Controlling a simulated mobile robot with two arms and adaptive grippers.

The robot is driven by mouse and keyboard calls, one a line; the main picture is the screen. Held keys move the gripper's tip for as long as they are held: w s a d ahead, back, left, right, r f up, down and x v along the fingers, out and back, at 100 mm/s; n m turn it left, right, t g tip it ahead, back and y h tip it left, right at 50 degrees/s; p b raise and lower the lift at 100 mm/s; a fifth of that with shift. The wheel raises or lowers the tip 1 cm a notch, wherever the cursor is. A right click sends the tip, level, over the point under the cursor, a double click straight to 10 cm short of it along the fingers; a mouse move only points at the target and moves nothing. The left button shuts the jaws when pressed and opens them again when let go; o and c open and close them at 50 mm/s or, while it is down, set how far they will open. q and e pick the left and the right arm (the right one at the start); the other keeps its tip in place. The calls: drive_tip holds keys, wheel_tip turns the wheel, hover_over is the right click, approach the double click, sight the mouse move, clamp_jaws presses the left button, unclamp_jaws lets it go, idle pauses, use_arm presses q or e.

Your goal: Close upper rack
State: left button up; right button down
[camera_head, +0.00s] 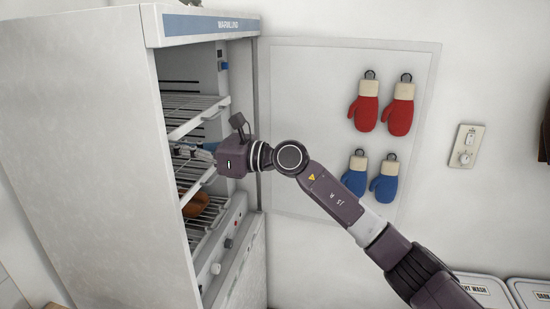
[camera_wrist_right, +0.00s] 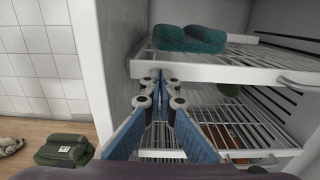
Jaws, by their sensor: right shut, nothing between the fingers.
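The upper rack (camera_head: 198,119) is a white wire shelf with a flat front rail in the open white cabinet. Its front rail sticks out toward the cabinet opening. In the right wrist view, a wire rack with a white front rail (camera_wrist_right: 215,73) runs across just above the fingertips. My right gripper (camera_head: 205,150) is below the upper rack at the cabinet opening. It is shut and empty, its blue fingers meeting at the tips (camera_wrist_right: 163,88). I cannot tell whether the tips touch the rail. My left gripper is not in view.
Lower racks (camera_head: 195,215) hold a brown item (camera_head: 194,202). Teal cloth-like items (camera_wrist_right: 190,39) lie on the rack in the wrist view. The cabinet side wall (camera_head: 95,130) stands close by. Red mitts (camera_head: 383,104) and blue mitts (camera_head: 370,177) hang on the wall. A dark green bag (camera_wrist_right: 65,150) lies on the floor.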

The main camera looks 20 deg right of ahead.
drive_tip(key=x, duration=0.2)
drive_tip(key=shift+w+a+f, duration=0.1)
drive_tip(key=shift+w+a, duration=0.1)
drive_tip(key=shift+a, duration=0.15)
drive_tip(key=shift+w+a, duration=0.2)
drive_tip(key=shift+a, duration=0.05)
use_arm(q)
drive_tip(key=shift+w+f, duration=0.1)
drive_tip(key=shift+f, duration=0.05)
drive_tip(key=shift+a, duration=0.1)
use_arm(e)
drive_tip(key=shift+d, duration=0.1)
